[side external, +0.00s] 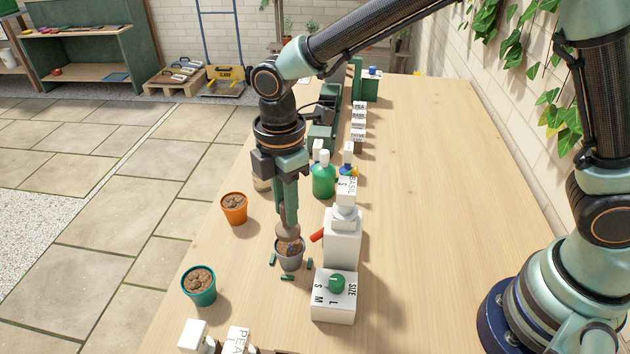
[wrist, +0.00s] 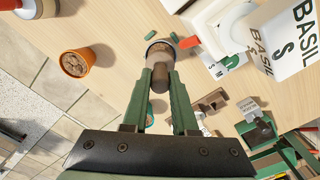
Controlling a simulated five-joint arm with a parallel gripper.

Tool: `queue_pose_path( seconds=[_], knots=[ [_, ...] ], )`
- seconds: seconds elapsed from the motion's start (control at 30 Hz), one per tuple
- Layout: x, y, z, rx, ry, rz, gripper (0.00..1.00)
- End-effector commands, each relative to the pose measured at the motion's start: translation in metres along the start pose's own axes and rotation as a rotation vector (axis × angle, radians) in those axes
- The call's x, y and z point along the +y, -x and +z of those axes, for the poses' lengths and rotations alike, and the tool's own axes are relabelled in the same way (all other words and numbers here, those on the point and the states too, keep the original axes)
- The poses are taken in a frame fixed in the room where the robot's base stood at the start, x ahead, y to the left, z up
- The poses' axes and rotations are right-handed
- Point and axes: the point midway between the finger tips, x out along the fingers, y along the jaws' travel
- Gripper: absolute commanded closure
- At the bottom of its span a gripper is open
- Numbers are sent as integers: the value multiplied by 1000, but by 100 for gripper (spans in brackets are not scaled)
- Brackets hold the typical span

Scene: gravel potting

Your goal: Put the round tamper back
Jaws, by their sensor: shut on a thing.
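My gripper (side external: 289,212) points down and is shut on the round tamper (side external: 289,231), a brown tool with a rounded body. The tamper is right over the mouth of a small grey pot (side external: 289,262) with dark brown fill. Whether its lower end touches the fill is hard to tell. In the wrist view the tamper (wrist: 160,76) sits between my green fingers, and its far end overlaps the pot opening. A brown notched block (wrist: 211,102) shows in the wrist view; I cannot tell if it is the tamper's rest.
An orange pot (side external: 234,211) and a teal pot (side external: 200,289) stand to the left. Small green pieces (side external: 287,278) lie around the grey pot. A white dispenser (side external: 342,243), a size-dial box (side external: 334,300) and a green bottle (side external: 323,180) stand close by. The table's right side is clear.

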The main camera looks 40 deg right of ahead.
Motion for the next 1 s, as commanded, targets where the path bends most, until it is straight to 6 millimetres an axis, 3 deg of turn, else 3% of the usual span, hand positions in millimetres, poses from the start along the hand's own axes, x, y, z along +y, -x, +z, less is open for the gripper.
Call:
queue_pose_path(
  seconds=[0.17, 0.43, 0.7, 0.83, 1.0],
  knots=[
    [23, 18, 6, 2, -4, 5, 100],
    [80, 76, 39, 2, -6, 6, 100],
    [104, 113, 66, 0, -2, 2, 100],
    [106, 109, 70, -1, -1, -1, 100],
    [105, 72, 70, -2, 0, -5, 100]
  ],
)
